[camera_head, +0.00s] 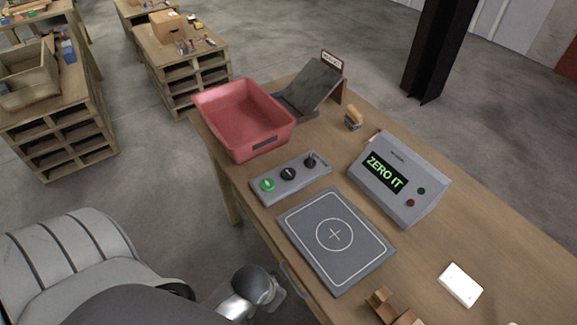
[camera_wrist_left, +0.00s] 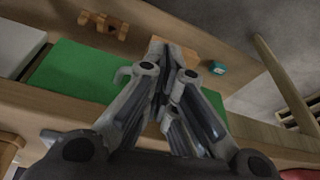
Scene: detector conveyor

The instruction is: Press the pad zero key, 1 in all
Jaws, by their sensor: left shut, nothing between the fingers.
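The detector pad (camera_head: 334,238), a dark grey plate with a white circle and cross, lies on the table. Behind it is a grey key box (camera_head: 290,179) with a lit green key (camera_head: 268,184) and two black ones (camera_head: 288,174), (camera_head: 310,161). Their labels are too small to read, so I cannot tell which is the pad zero key. A grey console (camera_head: 400,182) shows "ZERO IT". My left gripper (camera_wrist_left: 172,75) is shut and empty in the left wrist view, by the table's edge, away from any visible key. My right gripper is not in view.
A red bin (camera_head: 243,118) stands at the table's far left, beside a grey tilted chute (camera_head: 312,88). A white block (camera_head: 460,284) and wooden pieces (camera_head: 392,308) lie at the near right. The wrist view shows a green mat (camera_wrist_left: 75,72) and a teal object (camera_wrist_left: 218,68).

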